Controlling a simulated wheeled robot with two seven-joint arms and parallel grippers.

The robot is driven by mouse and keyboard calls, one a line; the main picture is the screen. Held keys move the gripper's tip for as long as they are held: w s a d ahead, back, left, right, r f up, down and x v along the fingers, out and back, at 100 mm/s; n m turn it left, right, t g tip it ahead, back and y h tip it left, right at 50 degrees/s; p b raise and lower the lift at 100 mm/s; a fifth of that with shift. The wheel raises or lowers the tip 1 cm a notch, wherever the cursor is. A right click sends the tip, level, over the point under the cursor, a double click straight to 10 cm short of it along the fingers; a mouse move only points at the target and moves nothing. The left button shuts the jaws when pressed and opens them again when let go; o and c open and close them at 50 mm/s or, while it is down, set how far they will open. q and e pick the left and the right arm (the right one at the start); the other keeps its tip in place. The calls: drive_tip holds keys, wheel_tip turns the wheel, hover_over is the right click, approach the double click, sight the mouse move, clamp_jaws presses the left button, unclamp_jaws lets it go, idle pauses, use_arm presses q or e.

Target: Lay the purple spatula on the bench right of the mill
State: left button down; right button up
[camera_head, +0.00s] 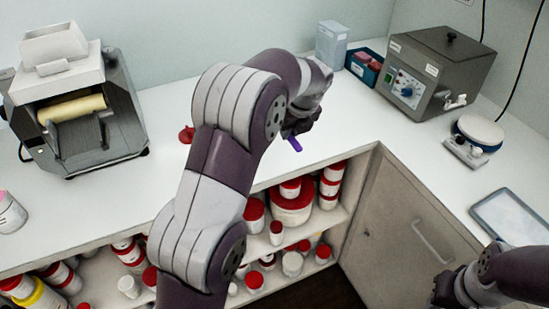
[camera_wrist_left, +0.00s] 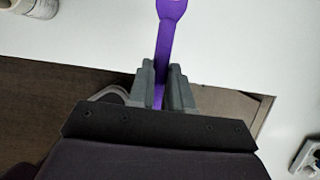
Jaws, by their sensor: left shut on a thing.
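The purple spatula (camera_head: 295,144) shows only as a short purple piece below my left gripper (camera_head: 300,126) in the head view; my arm hides the rest. In the left wrist view the fingers of my left gripper (camera_wrist_left: 168,88) are shut on the purple spatula (camera_wrist_left: 171,35), which points away from the wrist over the white bench (camera_wrist_left: 240,40). The mill (camera_head: 120,115), a grey machine with a cream roller, stands on the white bench (camera_head: 165,115) at the left. The gripper is well right of it. My right gripper (camera_head: 442,290) is at the lower right, its fingers unclear.
A small red object (camera_head: 186,134) lies on the bench right of the mill, partly behind my arm. A grey water bath (camera_head: 440,70), a scale (camera_head: 478,132) and a tray (camera_head: 508,217) occupy the right side. Red-lidded jars (camera_head: 292,205) fill the shelves below. Bench beside the mill is largely clear.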

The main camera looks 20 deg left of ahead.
use_arm(q)
drive_tip(key=a+f, duration=0.1)
drive_tip(key=a, duration=0.2)
drive_tip(key=a+f, duration=0.2)
drive_tip(key=a, duration=0.1)
drive_tip(key=a+f, duration=0.2)
drive_tip(key=a, duration=0.1)
drive_tip(key=shift+s+a+f, duration=0.1)
drive_tip(key=shift+s+f, duration=0.15)
wheel_tip(320, 180, down, 4)
drive_tip(key=c, duration=1)
unclamp_jaws()
drive_tip(key=shift+f, duration=0.1)
drive_tip(key=shift+c, duration=0.2)
